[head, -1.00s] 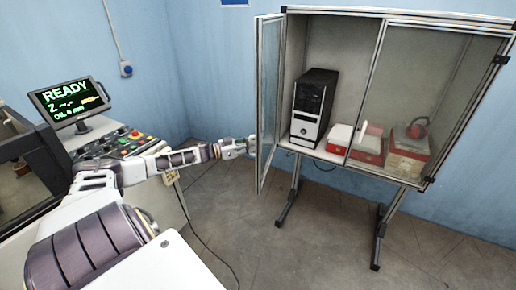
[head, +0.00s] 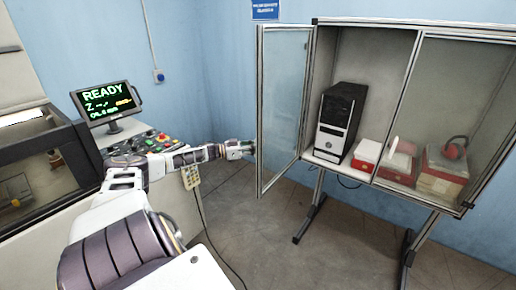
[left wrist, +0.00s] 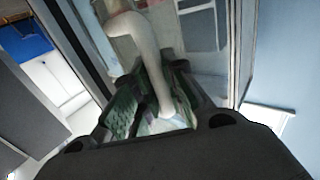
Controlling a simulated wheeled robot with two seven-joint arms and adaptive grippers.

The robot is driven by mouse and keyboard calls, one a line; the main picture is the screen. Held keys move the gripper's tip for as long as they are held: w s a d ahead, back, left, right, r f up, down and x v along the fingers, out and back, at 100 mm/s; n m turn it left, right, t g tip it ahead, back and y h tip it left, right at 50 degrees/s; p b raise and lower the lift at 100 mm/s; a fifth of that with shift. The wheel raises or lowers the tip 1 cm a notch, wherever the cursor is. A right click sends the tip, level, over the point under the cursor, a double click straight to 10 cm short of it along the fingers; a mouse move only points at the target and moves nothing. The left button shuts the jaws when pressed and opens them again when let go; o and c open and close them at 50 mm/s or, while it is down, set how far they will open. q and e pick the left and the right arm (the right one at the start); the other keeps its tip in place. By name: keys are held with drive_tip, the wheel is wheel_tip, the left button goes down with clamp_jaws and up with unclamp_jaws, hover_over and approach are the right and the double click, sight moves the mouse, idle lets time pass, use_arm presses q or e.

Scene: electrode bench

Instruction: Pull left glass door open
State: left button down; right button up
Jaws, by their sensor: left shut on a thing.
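The left glass door (head: 282,95) of the cabinet stands swung open in the head view, with its metal frame around a clear pane. My left gripper (head: 248,149) is at the door's outer edge, at about mid-height. In the left wrist view my left gripper (left wrist: 150,115) is shut on the pale curved door handle (left wrist: 145,55), which passes between its green finger pads. The fingers hide part of the handle. My right gripper is not in view.
The cabinet (head: 372,50) holds a computer tower (head: 338,122), red-and-white boxes (head: 368,155) and red earmuffs (head: 455,147). Its right door (head: 455,90) is shut. A control console with a screen (head: 107,101) stands at left. The floor (head: 265,235) below the open door is clear.

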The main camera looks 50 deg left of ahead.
use_arm(q)
drive_tip(key=shift+f, duration=0.1)
drive_tip(key=c, duration=1.5)
unclamp_jaws()
drive_tip(key=shift+o, duration=0.2)
drive_tip(key=shift+s+a, duration=0.1)
drive_tip(key=shift+s, duration=0.1)
drive_tip(key=v, duration=1.1)
drive_tip(key=shift+s+a, duration=0.2)
drive_tip(key=shift+s, duration=0.05)
idle(0.5)
idle(0.5)
